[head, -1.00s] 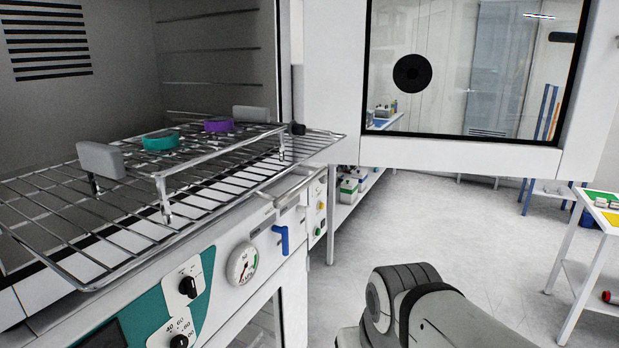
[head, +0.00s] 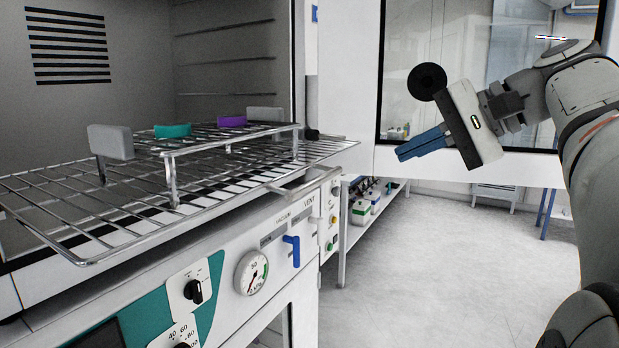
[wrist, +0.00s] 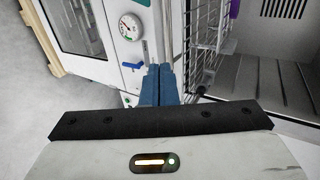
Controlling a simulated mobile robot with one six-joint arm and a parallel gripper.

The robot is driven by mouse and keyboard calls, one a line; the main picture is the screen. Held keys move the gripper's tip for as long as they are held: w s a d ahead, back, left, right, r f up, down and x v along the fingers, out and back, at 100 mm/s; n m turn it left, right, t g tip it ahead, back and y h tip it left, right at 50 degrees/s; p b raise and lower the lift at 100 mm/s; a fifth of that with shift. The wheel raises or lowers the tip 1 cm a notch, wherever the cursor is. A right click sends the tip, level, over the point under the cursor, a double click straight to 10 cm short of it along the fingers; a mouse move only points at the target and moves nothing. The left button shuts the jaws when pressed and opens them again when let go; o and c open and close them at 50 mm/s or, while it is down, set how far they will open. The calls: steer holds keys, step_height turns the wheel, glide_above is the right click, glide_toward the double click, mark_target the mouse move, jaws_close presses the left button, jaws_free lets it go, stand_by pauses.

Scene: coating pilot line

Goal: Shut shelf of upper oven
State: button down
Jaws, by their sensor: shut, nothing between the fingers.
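The wire shelf (head: 75,230) of the upper oven (head: 225,75) is pulled out through the open front. A raised wire rack on it bears a teal piece (head: 173,131), a purple piece (head: 232,122) and grey blocks (head: 110,142). The shelf edge also shows in the wrist view (wrist: 203,60). My gripper (head: 400,152), with blue fingers, is shut and empty. In the head view it appears to the right of the shelf, in front of the open door's window, apart from the shelf. The wrist view shows the shut fingers (wrist: 158,82) pointing toward the oven front.
The oven door (head: 350,110) stands open with its window behind my gripper. The control panel (head: 255,275) with gauge, knobs and blue lever lies below the shelf. A low shelf unit (head: 347,235) with bottles stands behind. The floor at right is clear.

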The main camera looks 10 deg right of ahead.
mark_target(325, 181)
steer(key=x, duration=0.4)
steer(key=p+x, duration=0.1)
steer(key=x, duration=0.7)
steer(key=shift+w+a+r, duration=0.2)
steer(key=shift+w+a, duration=0.15)
steer(key=shift+a, duration=0.05)
